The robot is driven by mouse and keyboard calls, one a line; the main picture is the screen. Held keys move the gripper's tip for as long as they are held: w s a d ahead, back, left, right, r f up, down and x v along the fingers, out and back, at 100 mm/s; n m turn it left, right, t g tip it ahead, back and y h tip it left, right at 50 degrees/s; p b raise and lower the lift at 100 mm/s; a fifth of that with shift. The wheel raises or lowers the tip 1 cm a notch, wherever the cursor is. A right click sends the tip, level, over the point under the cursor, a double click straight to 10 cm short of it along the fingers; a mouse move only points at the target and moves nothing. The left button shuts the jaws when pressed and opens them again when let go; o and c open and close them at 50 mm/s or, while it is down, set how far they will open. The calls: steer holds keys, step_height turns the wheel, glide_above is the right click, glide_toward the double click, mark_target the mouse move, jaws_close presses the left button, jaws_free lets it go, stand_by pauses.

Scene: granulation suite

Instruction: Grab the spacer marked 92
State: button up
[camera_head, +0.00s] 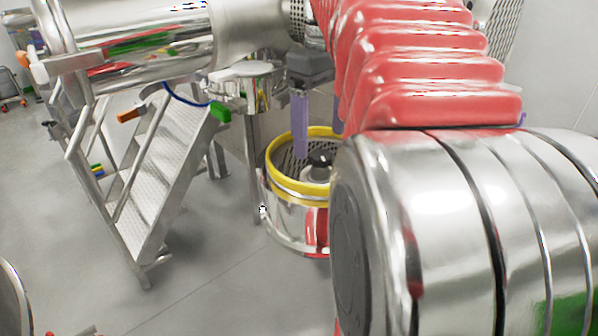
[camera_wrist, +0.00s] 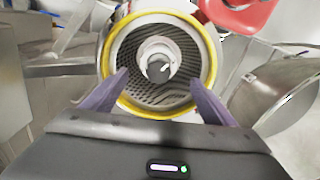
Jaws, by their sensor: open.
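No number 92 can be read in either view. A pale ring-shaped part (camera_wrist: 146,52) sits around a dark-topped hub (camera_wrist: 158,68) in the middle of a round, yellow-rimmed mesh vessel (camera_wrist: 104,62). In the head view the vessel (camera_head: 286,192) stands low, with the dark-topped hub (camera_head: 320,158) and pale part (camera_head: 314,175) inside, partly hidden by my arm. I cannot tell whether the pale part is the spacer. My gripper (camera_wrist: 160,82) is open and empty, its purple fingers spread to either side of the hub in the picture. It also shows above the vessel (camera_head: 318,140).
Metal steps (camera_head: 155,195) with handrails stand left of the vessel. A large steel cylinder (camera_head: 150,35) hangs at upper left. A steel post (camera_head: 251,170) rises close beside the vessel. Grey floor (camera_head: 200,270) in front is clear.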

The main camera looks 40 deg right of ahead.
mark_target(320, 169)
steer(key=shift+f, duration=2.1)
steer(key=shift+d+f, duration=0.15)
steer(key=shift+f, duration=2.45)
steer(key=shift+c, duration=0.6)
steer(key=c, duration=1.1)
steer(key=shift+r, duration=0.15)
step_height(320, 169, up, 10)
steer(key=shift+f, duration=0.25)
steer(key=shift+r, duration=0.15)
